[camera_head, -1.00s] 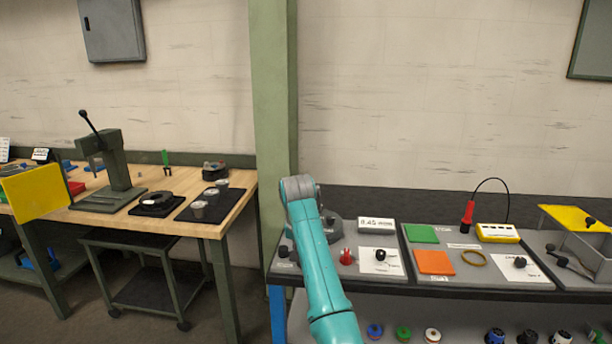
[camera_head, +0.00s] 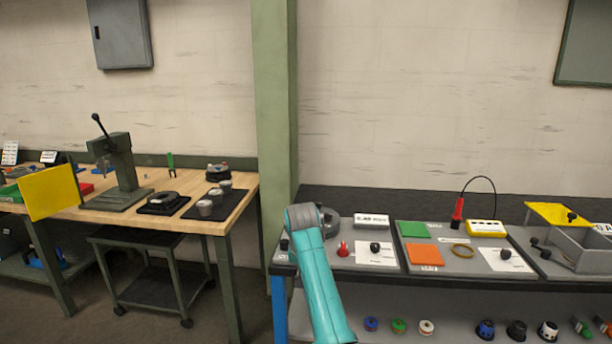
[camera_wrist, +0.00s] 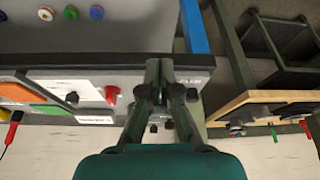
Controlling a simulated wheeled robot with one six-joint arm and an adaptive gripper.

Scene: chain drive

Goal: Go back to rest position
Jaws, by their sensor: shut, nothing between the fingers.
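My arm (camera_head: 321,290) shows in the head view as a teal link with a grey joint in front of the left end of the grey bench; my gripper is hidden there. In the wrist view my gripper (camera_wrist: 160,66) is shut, its dark fingertips together with nothing between them. The fingers appear over the left end of the grey bench; the height above it is hard to tell.
The grey bench (camera_head: 440,279) holds a red knob piece (camera_head: 343,249), a green pad (camera_head: 414,229), an orange pad (camera_head: 425,254), a yellow tester (camera_head: 486,228) and a grey bin (camera_head: 585,251). The wooden bench (camera_head: 150,219) with a press (camera_head: 122,165) stands left, beyond a green post (camera_head: 275,120).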

